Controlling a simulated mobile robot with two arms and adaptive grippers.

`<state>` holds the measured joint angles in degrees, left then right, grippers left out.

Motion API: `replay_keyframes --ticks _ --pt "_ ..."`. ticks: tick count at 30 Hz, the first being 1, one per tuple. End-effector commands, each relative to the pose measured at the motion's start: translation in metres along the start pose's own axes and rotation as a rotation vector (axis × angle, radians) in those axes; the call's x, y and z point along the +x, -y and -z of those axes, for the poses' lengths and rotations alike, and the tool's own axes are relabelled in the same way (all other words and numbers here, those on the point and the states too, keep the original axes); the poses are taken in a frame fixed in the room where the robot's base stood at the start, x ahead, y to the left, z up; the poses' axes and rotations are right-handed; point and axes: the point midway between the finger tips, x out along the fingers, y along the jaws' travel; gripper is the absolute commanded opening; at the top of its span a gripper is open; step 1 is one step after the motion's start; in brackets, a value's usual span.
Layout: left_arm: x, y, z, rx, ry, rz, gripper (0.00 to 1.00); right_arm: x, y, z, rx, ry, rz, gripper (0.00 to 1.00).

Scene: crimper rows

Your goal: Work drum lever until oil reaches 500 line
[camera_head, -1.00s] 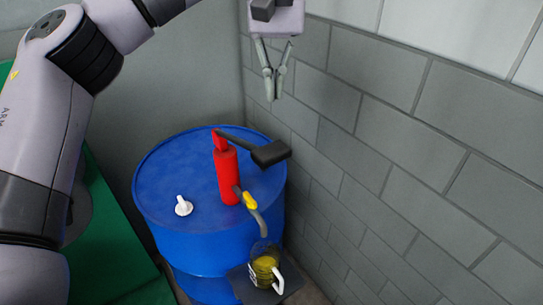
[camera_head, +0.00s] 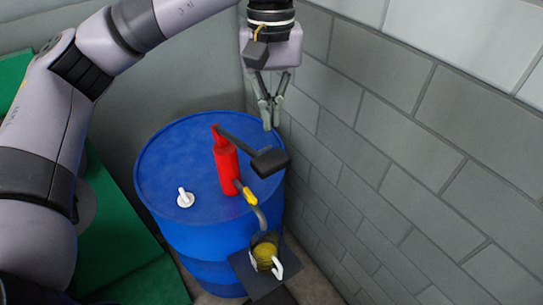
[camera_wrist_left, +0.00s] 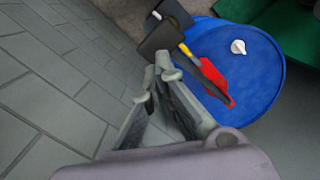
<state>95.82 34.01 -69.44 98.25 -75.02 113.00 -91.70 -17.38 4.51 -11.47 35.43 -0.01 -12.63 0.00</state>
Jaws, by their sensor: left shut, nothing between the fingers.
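A blue drum (camera_head: 165,178) stands against the grey block wall and carries a red pump (camera_head: 227,168). The pump's dark lever (camera_head: 240,143) ends in a broad black paddle (camera_head: 270,162), tilted down to the right. A yellow-collared spout (camera_head: 252,203) curves down to a clear jug (camera_head: 266,254) holding yellow oil; its marks are too small to read. My left gripper (camera_head: 270,128) is shut and empty, pointing down just above and behind the paddle in the head view. In the left wrist view, the paddle (camera_wrist_left: 161,38) lies beyond the fingertips (camera_wrist_left: 165,73). My right gripper is not seen.
The jug stands on a dark plate (camera_head: 250,282) in front of the drum. A white cap (camera_head: 185,198) sits on the drum top. The block wall (camera_head: 400,160) is close on the right, and a green surface (camera_head: 110,225) lies left of the drum.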

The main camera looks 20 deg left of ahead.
Motion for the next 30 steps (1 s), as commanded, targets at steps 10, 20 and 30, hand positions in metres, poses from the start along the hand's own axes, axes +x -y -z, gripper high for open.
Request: replay_keyframes --ticks 10,20,30 --pt "0.027 0.0 0.001 0.0 0.001 0.0 0.0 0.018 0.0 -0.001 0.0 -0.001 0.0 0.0" --pt "0.066 0.0 0.0 -0.001 0.001 0.001 0.0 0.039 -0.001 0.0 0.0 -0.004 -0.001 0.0" --pt "0.07 0.0 0.0 0.0 0.001 0.0 0.0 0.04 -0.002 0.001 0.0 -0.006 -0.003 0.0"
